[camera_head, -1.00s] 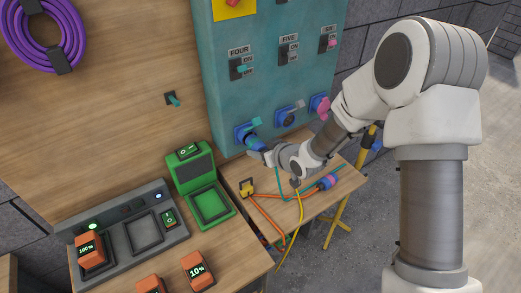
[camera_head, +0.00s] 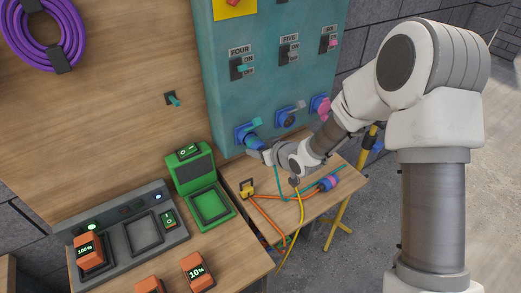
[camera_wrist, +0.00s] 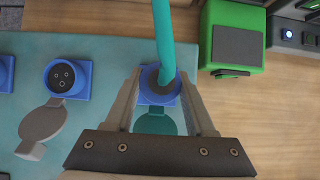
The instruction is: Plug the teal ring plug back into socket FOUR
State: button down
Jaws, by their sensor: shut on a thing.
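My gripper (camera_head: 256,146) is at the lower left of the teal panel, at the blue socket (camera_head: 242,131) below the FOUR label. In the wrist view my gripper (camera_wrist: 158,82) is shut on a blue plug (camera_wrist: 150,76) with a teal cable (camera_wrist: 163,35). The plug is lined up over socket FOUR's blue square base (camera_wrist: 171,101), with its teal lid (camera_wrist: 155,121) hanging open. The plug hides the socket's mouth, so I cannot tell how deep it sits. The plug's ring is not clearly visible.
Socket FIVE (camera_wrist: 67,77) is empty, with its grey lid open. A pink-lidded socket (camera_head: 319,106) is farther right. A small table (camera_head: 237,178) below holds orange, yellow and teal cables and a blue-and-pink plug (camera_head: 328,183). A green charger (camera_head: 193,172) stands left of my gripper.

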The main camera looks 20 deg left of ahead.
jog(key=shift+a, duration=0.15)
jog(key=shift+c, duration=0.8)
grip_release()
jog(key=shift+w, duration=0.1)
jog(key=p+v, duration=0.1)
jog(key=v, duration=1.6)
jog(key=shift+r, duration=0.15)
